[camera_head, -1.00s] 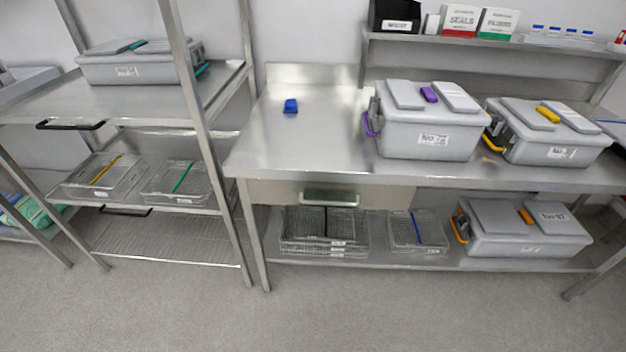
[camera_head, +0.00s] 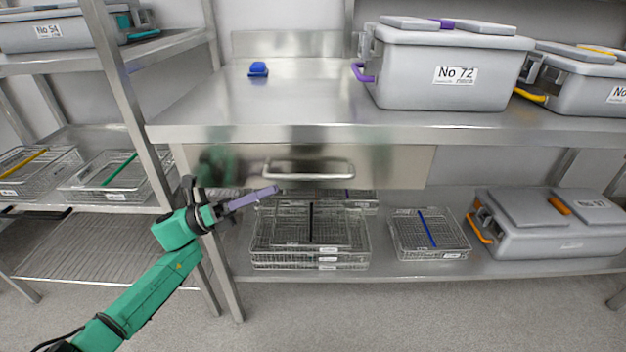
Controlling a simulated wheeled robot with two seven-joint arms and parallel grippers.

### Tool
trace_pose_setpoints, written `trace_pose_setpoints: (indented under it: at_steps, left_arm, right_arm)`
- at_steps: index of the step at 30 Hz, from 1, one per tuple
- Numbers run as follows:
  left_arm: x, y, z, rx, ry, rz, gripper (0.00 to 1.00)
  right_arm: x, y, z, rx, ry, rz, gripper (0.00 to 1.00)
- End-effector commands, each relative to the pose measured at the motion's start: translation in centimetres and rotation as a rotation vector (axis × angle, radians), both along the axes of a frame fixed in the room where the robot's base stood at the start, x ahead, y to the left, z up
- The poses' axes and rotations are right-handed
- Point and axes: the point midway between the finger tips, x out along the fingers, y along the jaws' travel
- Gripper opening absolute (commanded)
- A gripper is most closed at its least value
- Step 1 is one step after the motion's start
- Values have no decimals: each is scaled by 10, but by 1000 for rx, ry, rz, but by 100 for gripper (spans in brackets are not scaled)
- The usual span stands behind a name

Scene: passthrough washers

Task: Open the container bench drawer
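The bench drawer (camera_head: 390,168) sits under the left part of the steel bench top and is shut, its front flush with the bench. Its horizontal bar handle (camera_head: 308,168) is at the middle of the front. My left gripper (camera_head: 277,190) comes in from the lower left on a green arm. Its purple-grey fingers point right, a little below and left of the handle, and look apart from it. The fingers overlap in this view, so I cannot tell whether they are open or shut. My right gripper is not in view.
The steel bench (camera_head: 300,100) carries a blue object (camera_head: 258,69) and grey container No 72 (camera_head: 445,70). Stacked wire baskets (camera_head: 310,235), a single basket (camera_head: 430,235) and a grey container (camera_head: 550,225) stand on the lower shelf.

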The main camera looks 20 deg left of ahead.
Motion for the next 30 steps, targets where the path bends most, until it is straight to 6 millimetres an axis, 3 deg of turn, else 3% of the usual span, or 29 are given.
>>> trace_pose_setpoints:
  at_steps: [6, 12, 20, 21, 23, 30]
  left_arm:
    - [25, -50, 21, -4, -2, -2, 30]
    - [39, -76, 29, -3, 3, 1, 30]
    - [41, -80, 29, -3, 4, 1, 30]
    - [41, -80, 29, -3, 4, 1, 26]
    - [41, -80, 29, -3, 4, 1, 3]
    - [41, -79, 29, -3, 5, 2, 0]
  right_arm:
    - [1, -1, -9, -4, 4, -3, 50]
    - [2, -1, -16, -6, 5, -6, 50]
    - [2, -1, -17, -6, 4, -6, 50]
    - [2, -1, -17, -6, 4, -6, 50]
    - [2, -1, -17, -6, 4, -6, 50]
    - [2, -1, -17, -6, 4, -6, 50]
